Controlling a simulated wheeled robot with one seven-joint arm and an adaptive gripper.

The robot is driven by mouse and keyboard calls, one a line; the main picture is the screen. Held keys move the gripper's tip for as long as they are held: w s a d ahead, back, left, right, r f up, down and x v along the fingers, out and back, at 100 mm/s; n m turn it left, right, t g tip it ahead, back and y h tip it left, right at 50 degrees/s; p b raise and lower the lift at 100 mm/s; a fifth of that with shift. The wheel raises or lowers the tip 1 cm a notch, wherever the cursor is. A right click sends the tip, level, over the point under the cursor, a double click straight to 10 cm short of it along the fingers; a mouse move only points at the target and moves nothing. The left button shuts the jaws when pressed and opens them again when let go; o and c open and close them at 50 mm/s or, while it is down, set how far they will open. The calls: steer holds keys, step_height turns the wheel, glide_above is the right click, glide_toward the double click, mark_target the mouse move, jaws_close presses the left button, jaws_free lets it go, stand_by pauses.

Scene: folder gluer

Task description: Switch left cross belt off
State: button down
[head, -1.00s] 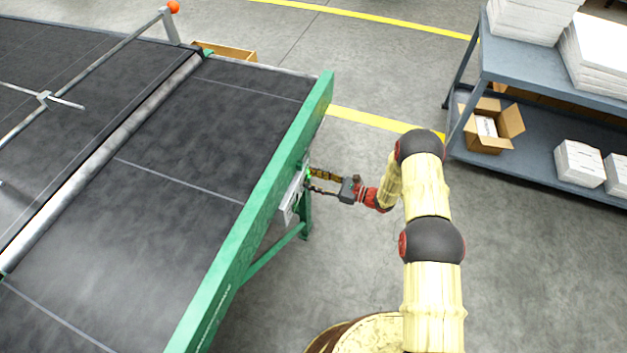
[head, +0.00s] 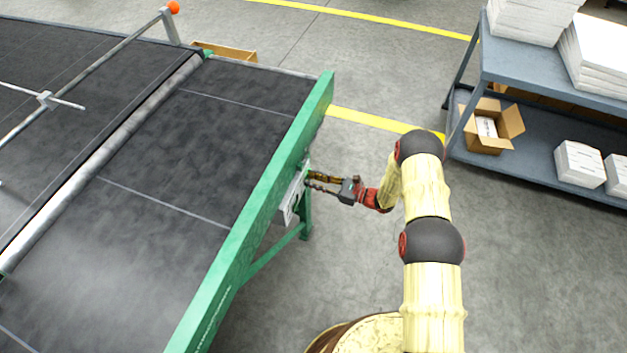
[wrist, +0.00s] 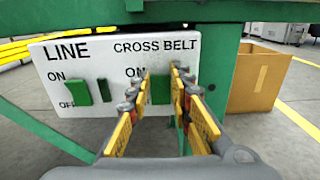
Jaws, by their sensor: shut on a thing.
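A white switch panel (wrist: 55,65) hangs under the green side rail of the belt table. It carries a LINE switch (wrist: 80,92) on the left and a CROSS BELT switch (wrist: 161,90) on the right, both with green parts. My gripper (wrist: 160,85) has its two fingers on either side of the CROSS BELT switch and is shut on it. The fingers cover part of the labels there; ON partly shows and OFF is hidden. In the head view, my gripper (head: 309,180) reaches the panel (head: 292,198) from the right.
The black belt (head: 190,140) lies behind the green rail (head: 255,210). A green leg stands below the panel. A cardboard box (wrist: 262,78) is right of the panel. A grey shelf cart (head: 530,75) with paper stacks stands at the right. Floor between is clear.

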steer(key=f+y+b, duration=0.1)
steer(key=b, duration=0.2)
steer(key=shift+d+t+y+b, duration=0.15)
steer(key=shift+t+y+b, duration=0.35)
steer(key=shift+y+b, duration=0.5)
steer(key=shift+r, duration=0.1)
steer(key=c, duration=1.7)
jaws_free()
steer(key=shift+o, duration=0.4)
steer(key=v, duration=1.2)
steer(key=shift+s+d+r, duration=0.1)
